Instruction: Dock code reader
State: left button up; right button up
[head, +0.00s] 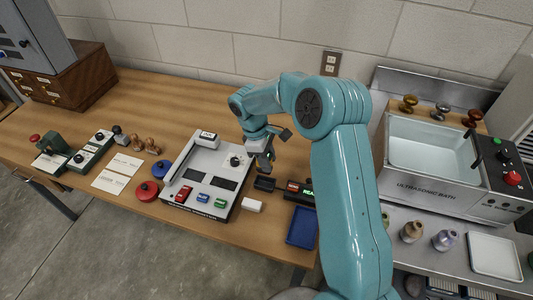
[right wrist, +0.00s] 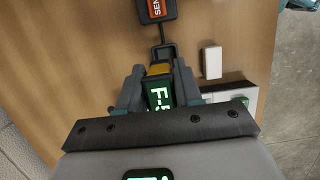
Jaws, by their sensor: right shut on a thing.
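My right gripper (head: 264,165) points down over the wooden table, just right of the white panel. In the right wrist view my right gripper (right wrist: 158,88) is shut on a dark thing with a yellow band and a green lettered face, which looks like the code reader (right wrist: 159,93). Its lower part is hidden by the gripper body. A small black block (head: 264,184) sits just below the gripper in the head view; I cannot tell whether it touches the held thing. A black box with red and green labels (head: 299,189) lies to its right, and it also shows in the right wrist view (right wrist: 156,11). My left gripper is not in view.
A white block (head: 252,205) lies beside the white button panel (head: 207,174). A blue tray (head: 301,228) is at the table's front edge. An ultrasonic bath (head: 432,187) stands on the right. The table behind the panel is clear.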

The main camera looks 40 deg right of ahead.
jog(key=shift+f, duration=0.1)
jog(key=shift+s+a+b, duration=0.15)
jog(key=shift+s+b, duration=0.1)
jog(key=shift+b, duration=0.05)
jog(key=shift+s+a+f, duration=0.1)
jog(key=shift+a+f, duration=0.05)
jog(key=shift+f, duration=0.2)
notch_tip(320, 180, down, 3)
jog(key=b, duration=0.2)
jog(key=shift+f+b, duration=0.15)
jog(key=shift+b, duration=0.15)
jog(key=shift+f+b, duration=0.45)
jog(key=shift+b, duration=0.05)
jog(key=shift+f, duration=0.25)
jog(key=shift+r, duration=0.1)
